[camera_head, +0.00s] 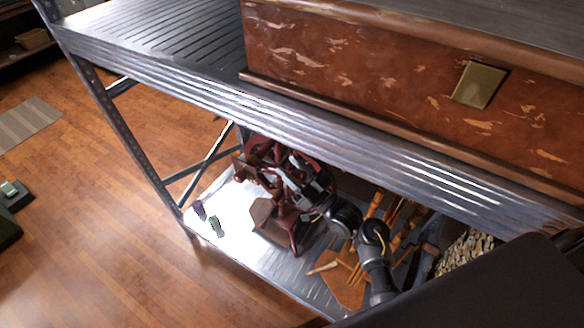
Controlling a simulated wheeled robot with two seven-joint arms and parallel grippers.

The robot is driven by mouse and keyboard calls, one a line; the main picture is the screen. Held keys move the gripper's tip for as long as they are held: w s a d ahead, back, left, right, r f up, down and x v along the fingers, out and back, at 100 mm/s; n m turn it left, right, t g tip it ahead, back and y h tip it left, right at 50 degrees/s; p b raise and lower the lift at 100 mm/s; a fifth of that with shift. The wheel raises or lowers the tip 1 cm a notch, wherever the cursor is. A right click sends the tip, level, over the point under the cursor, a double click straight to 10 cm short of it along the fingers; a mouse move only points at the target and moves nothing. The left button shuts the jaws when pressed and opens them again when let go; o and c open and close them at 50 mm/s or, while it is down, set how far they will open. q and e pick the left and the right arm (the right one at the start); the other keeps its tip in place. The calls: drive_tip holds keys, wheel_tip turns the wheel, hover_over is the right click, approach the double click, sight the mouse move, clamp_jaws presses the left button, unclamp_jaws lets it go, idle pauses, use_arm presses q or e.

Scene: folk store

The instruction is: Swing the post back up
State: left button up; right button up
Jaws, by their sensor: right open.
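A dark red-brown wooden device (284,222) with several legs or posts stands on the lower shelf. I cannot tell for sure which part of it is the post. My right arm reaches in from the lower right under the upper deck. My right gripper (281,176) is open at the upper part of the device, among its dark red pieces. Whether a fingertip touches a piece is too small and cluttered to tell. The gripper and arm hide part of the device. My left gripper is not in view.
The metal upper deck (165,62) hangs over the work area and bears a worn red-brown chest (380,75). Two small dark items (216,226) lie on the lower shelf (235,238), left of the device. Wooden sticks (398,225) lie right of my arm. Open floor (100,230) is at left.

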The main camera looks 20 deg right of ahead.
sight(285, 169)
clamp_jaws()
drive_tip(key=shift+r+p, duration=0.25)
drive_tip(key=shift+p, duration=0.2)
drive_tip(key=r+g+p, duration=0.1)
drive_tip(key=p, duration=0.2)
drive_tip(key=w+a+r+g+h+p, duration=0.1)
drive_tip(key=r+p, duration=0.1)
drive_tip(key=p, duration=0.1)
drive_tip(key=r+g+p, duration=0.1)
drive_tip(key=p, duration=0.3)
drive_tip(key=shift+w+a+r+n+h, duration=0.15)
drive_tip(key=shift+w+r+n+h, duration=0.1)
drive_tip(key=shift+w+n+h, duration=0.05)
drive_tip(key=shift+w+a+r+g+h+p, duration=0.35)
drive_tip(key=shift+w+g+p, duration=0.15)
drive_tip(key=shift+g, duration=0.1)
drive_tip(key=shift+w+a+r+g+h, duration=0.55)
drive_tip(key=shift+w+a+g, duration=0.15)
drive_tip(key=shift+g, duration=0.2)
